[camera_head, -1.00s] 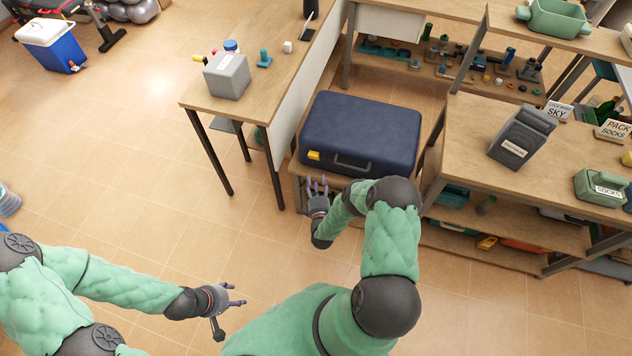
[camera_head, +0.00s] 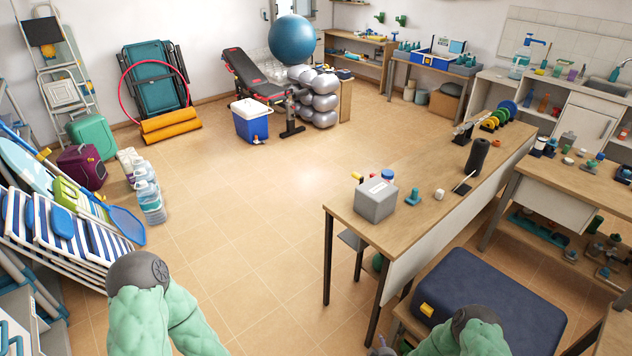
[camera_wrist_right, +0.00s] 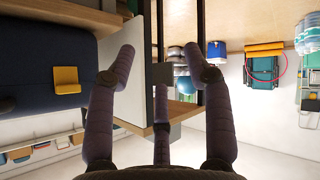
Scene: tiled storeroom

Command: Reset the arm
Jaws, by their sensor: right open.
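My right arm shows in the head view as a green padded sleeve with a dark joint at the bottom, in front of the dark blue suitcase (camera_head: 495,300). A small bit of my right gripper (camera_head: 381,349) shows at the bottom edge beside that arm. In the right wrist view, my right gripper (camera_wrist_right: 160,62) has its purple-grey fingers spread apart with nothing between them. The suitcase (camera_wrist_right: 40,75) is at the left there, with its yellow latch. My left arm is at the bottom left of the head view; its gripper is out of the picture.
A wooden table (camera_head: 440,195) with a grey box (camera_head: 375,200) stands left of and behind the suitcase. Folded striped chairs (camera_head: 70,225) and water bottles (camera_head: 150,195) are on the left. The tiled floor (camera_head: 250,200) in the middle is clear.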

